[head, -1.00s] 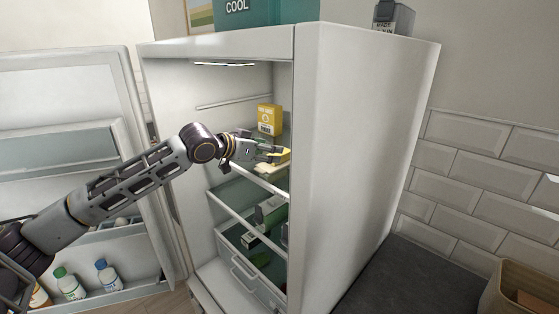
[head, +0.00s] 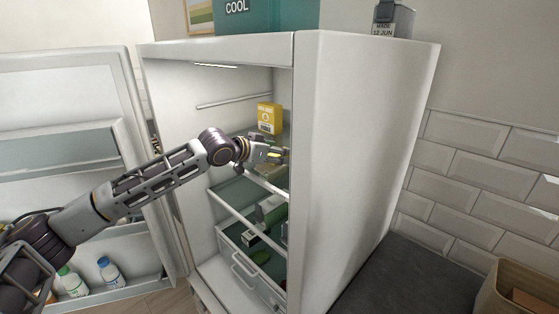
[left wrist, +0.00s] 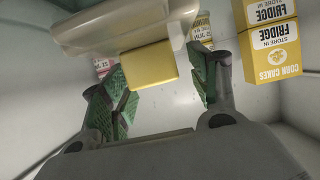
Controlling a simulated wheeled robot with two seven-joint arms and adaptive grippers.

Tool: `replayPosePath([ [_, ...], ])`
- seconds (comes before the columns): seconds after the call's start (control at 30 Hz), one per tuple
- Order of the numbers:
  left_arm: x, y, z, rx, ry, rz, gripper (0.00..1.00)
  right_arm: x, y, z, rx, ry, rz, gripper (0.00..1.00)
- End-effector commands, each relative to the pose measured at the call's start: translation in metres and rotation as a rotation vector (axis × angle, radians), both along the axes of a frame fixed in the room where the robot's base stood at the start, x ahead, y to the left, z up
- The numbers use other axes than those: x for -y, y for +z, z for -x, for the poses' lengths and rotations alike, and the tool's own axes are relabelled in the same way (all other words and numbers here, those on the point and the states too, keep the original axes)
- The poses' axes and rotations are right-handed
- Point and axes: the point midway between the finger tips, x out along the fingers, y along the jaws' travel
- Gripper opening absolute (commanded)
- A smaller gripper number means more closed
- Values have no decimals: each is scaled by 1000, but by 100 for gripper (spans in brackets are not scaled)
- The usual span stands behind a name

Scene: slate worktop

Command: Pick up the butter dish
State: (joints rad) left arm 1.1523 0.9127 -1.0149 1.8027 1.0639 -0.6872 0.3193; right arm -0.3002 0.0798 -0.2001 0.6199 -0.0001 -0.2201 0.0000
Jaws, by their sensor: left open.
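The butter dish shows in the left wrist view as a cream dish (left wrist: 125,28) with a yellow block of butter (left wrist: 150,78) at its near end. In the head view only a small yellow part of the butter (head: 274,155) shows at the fingers; the rest is hidden. My left gripper (head: 272,154) is inside the fridge at the upper shelf. In the left wrist view its green-padded fingers (left wrist: 162,75) are open, one on each side of the butter, with gaps visible. My right gripper is not in view.
A yellow corn cakes box (head: 268,118) stands behind the gripper; it also shows in the left wrist view (left wrist: 272,45). Labelled items (left wrist: 201,25) stand beyond the fingers. The fridge side wall (head: 350,150) is close on the right. The open door (head: 70,120) is left.

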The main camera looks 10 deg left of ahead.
Motion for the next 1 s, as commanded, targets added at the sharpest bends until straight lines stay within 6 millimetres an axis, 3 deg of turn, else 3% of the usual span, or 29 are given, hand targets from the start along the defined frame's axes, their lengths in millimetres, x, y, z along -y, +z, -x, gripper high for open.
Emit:
replayPosePath([
  [0.07, 0, 0, 0, 0, 0, 0, 53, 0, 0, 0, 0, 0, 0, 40],
  [0.47, 0, 0, 0, 0, 0, 0, 2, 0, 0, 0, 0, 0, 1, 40],
  [0.77, 0, 3, 0, 3, 0, 1, 0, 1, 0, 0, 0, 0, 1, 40],
  [1.0, 1, 17, 0, 5, -1, 1, 0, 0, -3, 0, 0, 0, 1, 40],
])
